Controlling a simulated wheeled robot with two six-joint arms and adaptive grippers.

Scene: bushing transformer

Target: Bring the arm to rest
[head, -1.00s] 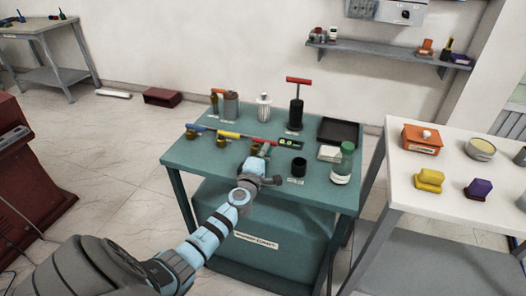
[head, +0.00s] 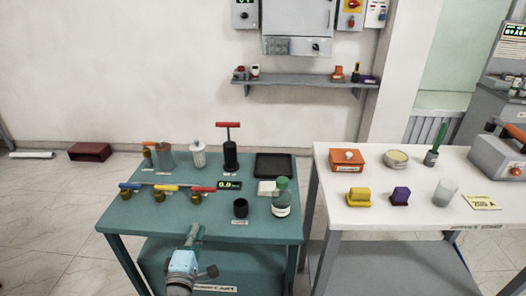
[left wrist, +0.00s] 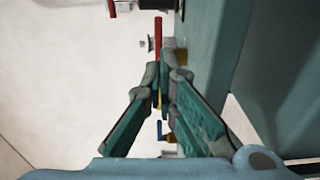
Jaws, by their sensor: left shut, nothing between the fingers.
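My left gripper (head: 195,230) is shut and empty, in front of the green table's (head: 125,228) front edge in the head view. In the left wrist view its fingers (left wrist: 164,72) meet, with nothing between them. A row of valves with blue, yellow and red handles (head: 166,187) lies on the table beyond the gripper. The red and blue handles also show past the fingers in the left wrist view. I cannot tell the exact gap between gripper and table. My right gripper is not in view.
On the green table stand a red-handled pump (head: 230,148), a black cup (head: 240,208), a green-capped bottle (head: 282,198) and a dark tray (head: 274,167). A white table (head: 400,222) with several items is at right. A wall shelf (head: 310,83) hangs behind.

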